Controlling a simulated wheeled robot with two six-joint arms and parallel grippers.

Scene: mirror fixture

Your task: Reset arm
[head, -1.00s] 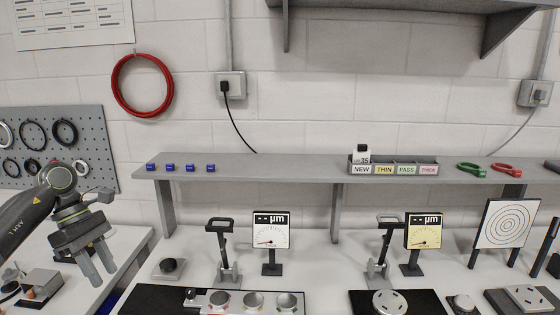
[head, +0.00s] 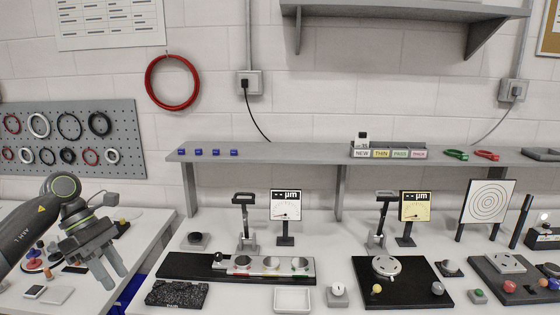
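My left arm comes in from the left in the head view. Its gripper (head: 111,277) hangs over the left side table, with its two fingers pointing down and apart, and nothing between them. My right arm and gripper are not in the picture. A round silver disc (head: 386,267) sits on a black mat (head: 420,290) at the right.
A grey shelf (head: 300,154) runs above the bench with blue blocks (head: 200,152) and a labelled sorting box (head: 389,153). A pegboard with rings (head: 60,118) hangs at left. A white tray (head: 293,300) and a black textured slab (head: 176,294) lie at the front.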

